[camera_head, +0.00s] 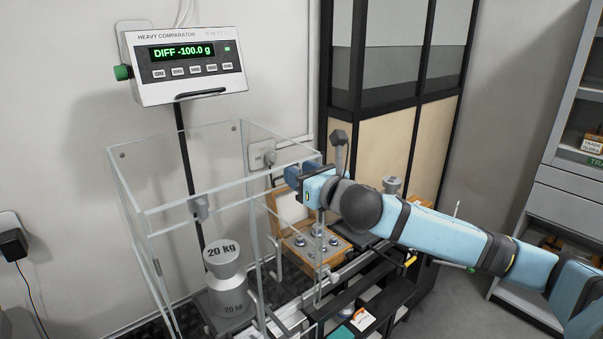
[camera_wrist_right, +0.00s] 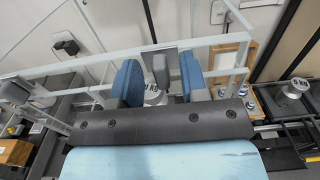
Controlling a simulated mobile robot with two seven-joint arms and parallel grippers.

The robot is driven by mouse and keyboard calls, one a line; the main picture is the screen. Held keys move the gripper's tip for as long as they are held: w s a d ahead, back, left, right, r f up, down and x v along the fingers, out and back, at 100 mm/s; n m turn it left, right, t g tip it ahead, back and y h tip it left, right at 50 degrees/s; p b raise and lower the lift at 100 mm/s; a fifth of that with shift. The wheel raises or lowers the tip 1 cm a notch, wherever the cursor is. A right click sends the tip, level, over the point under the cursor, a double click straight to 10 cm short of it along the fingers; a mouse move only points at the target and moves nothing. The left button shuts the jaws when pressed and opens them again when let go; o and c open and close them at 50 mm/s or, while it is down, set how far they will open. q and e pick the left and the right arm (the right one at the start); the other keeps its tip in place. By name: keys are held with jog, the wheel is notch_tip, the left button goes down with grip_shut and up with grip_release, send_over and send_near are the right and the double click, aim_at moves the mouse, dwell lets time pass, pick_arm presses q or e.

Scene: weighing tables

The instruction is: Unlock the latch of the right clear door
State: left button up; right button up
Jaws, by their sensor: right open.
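The clear glass weighing case (camera_head: 225,183) stands at the left in the head view, with a 20 kg weight (camera_head: 225,275) inside it. My right gripper (camera_head: 293,178) is at the top edge of the case's right side. In the right wrist view its two blue fingers (camera_wrist_right: 160,78) are apart, with a small grey latch block (camera_wrist_right: 160,60) showing between them. I cannot tell whether the fingers touch it. The gripper hides this latch in the head view. Another grey latch (camera_head: 200,207) sits on the case's front top rail. My left gripper is out of view.
The comparator display (camera_head: 190,62) on the wall reads DIFF -100.0 g. A wooden box of small weights (camera_head: 315,245) lies right of the case, below my right arm. A black-framed cabinet (camera_head: 390,110) stands behind. Grey shelving (camera_head: 560,170) is at the far right.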

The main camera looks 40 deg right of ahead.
grip_shut()
jog(key=shift+m, duration=0.3)
jog(key=m+p, duration=0.1)
jog(key=m, duration=0.4)
jog(key=m+p, duration=0.2)
jog(key=m, duration=0.4)
jog(key=m+p, duration=0.2)
jog(key=m, duration=0.4)
jog(key=shift+d+f, duration=0.4)
jog(key=shift+m, duration=0.3)
